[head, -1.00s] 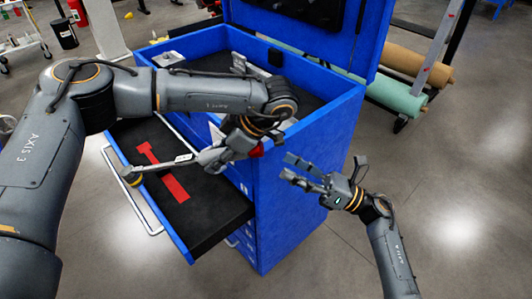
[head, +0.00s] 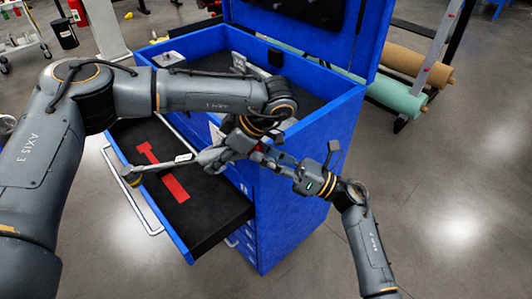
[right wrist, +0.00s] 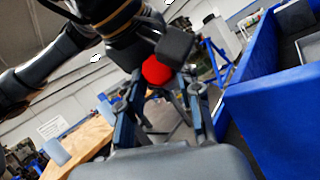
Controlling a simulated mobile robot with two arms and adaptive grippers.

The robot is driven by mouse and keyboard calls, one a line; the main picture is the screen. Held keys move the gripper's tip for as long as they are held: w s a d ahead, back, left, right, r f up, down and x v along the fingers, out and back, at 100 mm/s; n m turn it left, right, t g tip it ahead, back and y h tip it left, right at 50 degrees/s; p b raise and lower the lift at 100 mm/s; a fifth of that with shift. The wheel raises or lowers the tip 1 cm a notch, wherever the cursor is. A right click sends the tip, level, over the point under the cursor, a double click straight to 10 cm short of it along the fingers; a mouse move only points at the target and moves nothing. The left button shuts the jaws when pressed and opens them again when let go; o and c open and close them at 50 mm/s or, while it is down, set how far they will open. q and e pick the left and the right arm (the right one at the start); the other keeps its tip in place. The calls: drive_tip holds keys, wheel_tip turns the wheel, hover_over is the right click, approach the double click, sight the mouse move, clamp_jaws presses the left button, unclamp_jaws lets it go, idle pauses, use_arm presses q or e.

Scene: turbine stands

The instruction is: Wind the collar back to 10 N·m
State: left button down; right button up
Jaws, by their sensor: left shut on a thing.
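The torque wrench (head: 172,164) is held above the open drawer, its ratchet head to the left and its silver shaft running right to a dark grip. My left gripper (head: 232,148) is shut on the grip. The red end of the wrench (right wrist: 157,70) shows in the right wrist view, just beyond the left gripper. My right gripper (head: 276,160) points left at that end from the right. Its two fingers (right wrist: 160,100) are apart on either side of the red end, and I see no clear contact. The scale marks on the collar are too small to read.
The blue tool cabinet (head: 300,205) stands under both arms, with its lid raised. Its open drawer (head: 215,222) has black foam with a red wrench-shaped recess (head: 172,185). Rolls on a rack (head: 400,97) stand behind. The floor at right is clear.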

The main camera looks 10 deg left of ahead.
drive_tip(key=c, duration=0.3)
drive_tip(key=shift+s+d+m+t+h, duration=0.1)
drive_tip(key=shift+m+t+h, duration=0.35)
drive_tip(key=shift+m+t, duration=0.65)
drive_tip(key=shift+s+m+t+h, duration=0.1)
drive_tip(key=shift+m+t+h, duration=0.45)
drive_tip(key=shift+m, duration=0.95)
drive_tip(key=shift+c, duration=0.2)
drive_tip(key=shift+w, duration=0.15)
drive_tip(key=o, duration=1.1)
drive_tip(key=shift+o, duration=0.2)
drive_tip(key=v, duration=1.2)
drive_tip(key=shift+f, duration=0.15)
